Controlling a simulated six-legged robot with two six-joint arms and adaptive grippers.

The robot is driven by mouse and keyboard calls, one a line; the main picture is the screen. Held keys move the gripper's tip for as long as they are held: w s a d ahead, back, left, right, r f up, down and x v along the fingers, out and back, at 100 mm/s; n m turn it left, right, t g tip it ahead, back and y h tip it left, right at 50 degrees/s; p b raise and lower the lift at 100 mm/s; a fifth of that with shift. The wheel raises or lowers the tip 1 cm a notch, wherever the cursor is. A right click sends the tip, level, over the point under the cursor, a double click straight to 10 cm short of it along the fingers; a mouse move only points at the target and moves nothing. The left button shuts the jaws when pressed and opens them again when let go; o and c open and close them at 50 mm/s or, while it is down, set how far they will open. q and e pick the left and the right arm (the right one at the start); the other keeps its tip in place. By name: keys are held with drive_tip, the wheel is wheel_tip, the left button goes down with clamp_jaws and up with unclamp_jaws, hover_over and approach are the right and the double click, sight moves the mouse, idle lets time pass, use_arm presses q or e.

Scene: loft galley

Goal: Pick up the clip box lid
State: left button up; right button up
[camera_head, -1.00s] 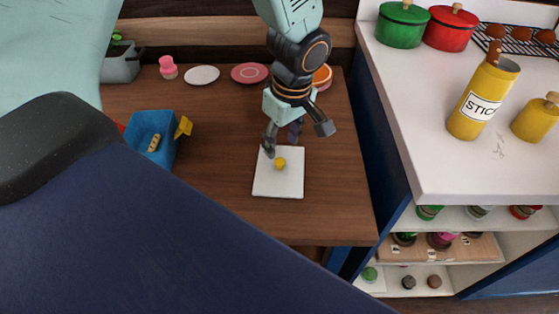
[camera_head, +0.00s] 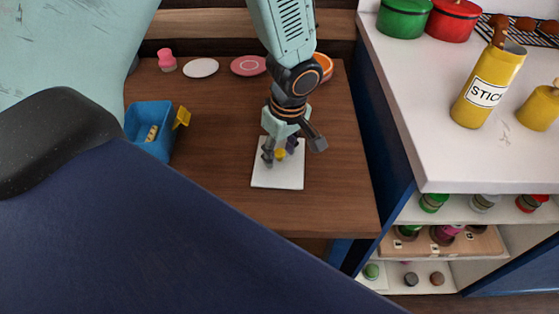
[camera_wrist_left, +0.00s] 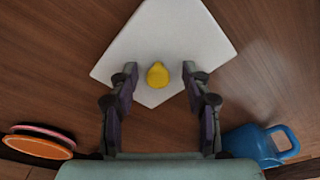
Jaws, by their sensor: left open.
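The clip box lid (camera_head: 277,179) is a white square plate with a yellow knob (camera_head: 280,154) in its middle. It lies flat on the brown wooden worktop in the head view, and the lid also shows in the wrist view (camera_wrist_left: 188,32). My left gripper (camera_head: 280,158) is above the lid, pointing down, with its fingers spread. In the wrist view the yellow knob (camera_wrist_left: 157,74) shows between the two open fingertips; I cannot tell whether they touch the lid. A blue box (camera_head: 150,131) with a yellow clip stands to the left. My right gripper is not in view.
A pink item (camera_head: 166,60), a white plate (camera_head: 201,67), a pink plate (camera_head: 248,66) and an orange dish (camera_head: 323,66) stand along the back. At right, a white counter (camera_head: 437,150) carries a yellow jar (camera_head: 487,91) and pots. The worktop (camera_head: 215,150) between box and lid is clear.

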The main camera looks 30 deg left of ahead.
use_arm(q)
drive_tip(key=shift+w+a+f, duration=0.15)
drive_tip(key=shift+w, duration=0.05)
drive_tip(key=shift+c, duration=0.9)
drive_tip(key=shift+s, duration=0.1)
drive_tip(key=c, duration=0.4)
clamp_jaws()
